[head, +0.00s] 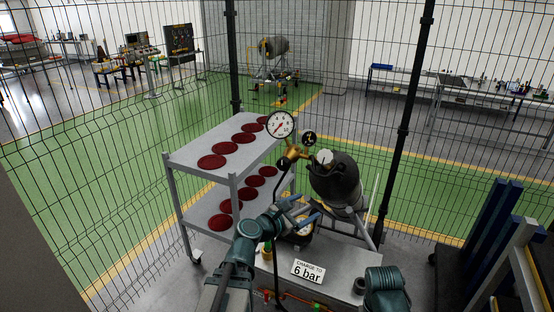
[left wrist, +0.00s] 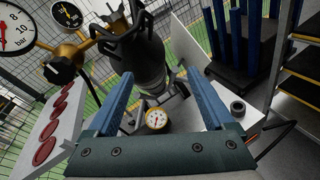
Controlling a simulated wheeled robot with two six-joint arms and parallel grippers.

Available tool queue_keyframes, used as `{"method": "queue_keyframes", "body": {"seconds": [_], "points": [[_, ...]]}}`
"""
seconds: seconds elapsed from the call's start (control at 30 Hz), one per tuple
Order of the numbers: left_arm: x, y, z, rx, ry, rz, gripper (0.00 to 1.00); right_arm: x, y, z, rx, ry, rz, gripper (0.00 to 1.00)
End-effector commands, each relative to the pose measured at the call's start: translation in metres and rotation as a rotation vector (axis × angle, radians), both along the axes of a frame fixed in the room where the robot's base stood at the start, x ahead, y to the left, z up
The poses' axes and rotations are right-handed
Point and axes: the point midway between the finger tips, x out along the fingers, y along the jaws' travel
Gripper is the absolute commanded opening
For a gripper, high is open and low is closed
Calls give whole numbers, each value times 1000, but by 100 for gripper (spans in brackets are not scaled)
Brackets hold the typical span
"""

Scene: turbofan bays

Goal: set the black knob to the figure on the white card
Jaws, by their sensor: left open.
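The white card (head: 308,271) reads "CHARGE TO 6 bar" and lies on the grey bench top. The black knob (left wrist: 61,70) sits on a brass regulator (left wrist: 75,50) at the upper left of the left wrist view. A large white gauge (head: 281,125) and a small black gauge (head: 309,138) are on the regulator, beside a dark cylinder (head: 336,182). My left gripper (head: 308,208) is open and empty, below the regulator and apart from the knob. My right gripper is out of view.
A grey trolley (head: 215,150) with dark red discs stands left of the regulator. A small yellow-rimmed gauge (left wrist: 157,119) sits low behind my fingers. A black ring (left wrist: 237,107) lies on the bench. Wire fencing closes off the back; blue posts (head: 490,225) stand at the right.

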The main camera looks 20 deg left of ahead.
Motion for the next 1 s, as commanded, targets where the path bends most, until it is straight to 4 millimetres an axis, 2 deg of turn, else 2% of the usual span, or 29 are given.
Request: {"method": "queue_keyframes", "body": {"seconds": [0.03,0.1,0.2,0.3,0.67,1.0], "points": [[3,31,17,-138,-10,101,86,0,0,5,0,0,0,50],[5,65,33,-316,-24,211,86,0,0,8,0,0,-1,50],[3,99,45,-494,-43,312,86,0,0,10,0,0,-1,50],[2,116,51,-586,-55,359,86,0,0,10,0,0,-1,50],[8,122,51,-610,-58,371,86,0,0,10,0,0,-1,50],[41,137,51,-607,-58,376,86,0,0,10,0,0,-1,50]]}}
